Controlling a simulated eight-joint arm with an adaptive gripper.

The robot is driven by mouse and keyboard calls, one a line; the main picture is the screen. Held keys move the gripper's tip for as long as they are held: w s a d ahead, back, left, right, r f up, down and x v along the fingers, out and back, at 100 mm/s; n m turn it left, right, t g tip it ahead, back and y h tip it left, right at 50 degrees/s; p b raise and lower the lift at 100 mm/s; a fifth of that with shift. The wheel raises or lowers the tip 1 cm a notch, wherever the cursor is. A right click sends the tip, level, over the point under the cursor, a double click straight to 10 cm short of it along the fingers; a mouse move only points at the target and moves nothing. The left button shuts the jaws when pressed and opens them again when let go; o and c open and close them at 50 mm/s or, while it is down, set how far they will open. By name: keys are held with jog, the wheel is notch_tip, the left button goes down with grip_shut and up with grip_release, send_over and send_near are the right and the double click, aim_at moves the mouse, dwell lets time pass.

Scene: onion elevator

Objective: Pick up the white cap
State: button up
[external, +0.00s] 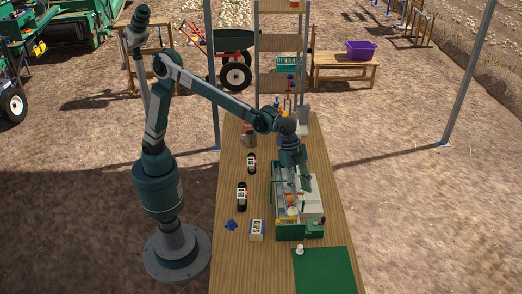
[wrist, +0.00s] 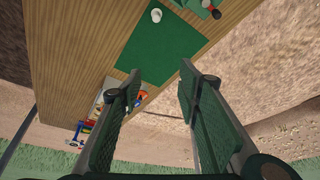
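In the wrist view, the white cap (wrist: 156,15) shows at the top, by the edge of the green mat (wrist: 160,52). My gripper (external: 304,184) is above the green-fronted tray, farther back on the table than the cap and well apart from it. In the wrist view, my gripper's two fingers (wrist: 158,83) are spread wide with nothing between them.
The green-fronted tray (external: 290,232) holds several small items. A labelled box (external: 256,229), a blue piece (external: 231,225) and two black-and-white items (external: 241,196) lie to its left. A shelf post stands at the table's back. Most of the green mat is clear.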

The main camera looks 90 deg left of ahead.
jog(key=d+f, duration=0.2)
jog(key=d, duration=0.2)
send_over(300, 245)
jog(key=s+a, duration=0.1)
jog(key=a, duration=0.1)
notch_tip(300, 245, down, 27)
jog(key=shift+s+a+f, duration=0.15)
jog(key=shift+s+f, duration=0.05)
jog(key=shift+x, duration=1.3)
jog(key=shift+f, duration=0.1)
jog(key=shift+b+x, duration=0.4)
jog(key=shift+x, duration=2.1)
jog(key=c, duration=0.9)
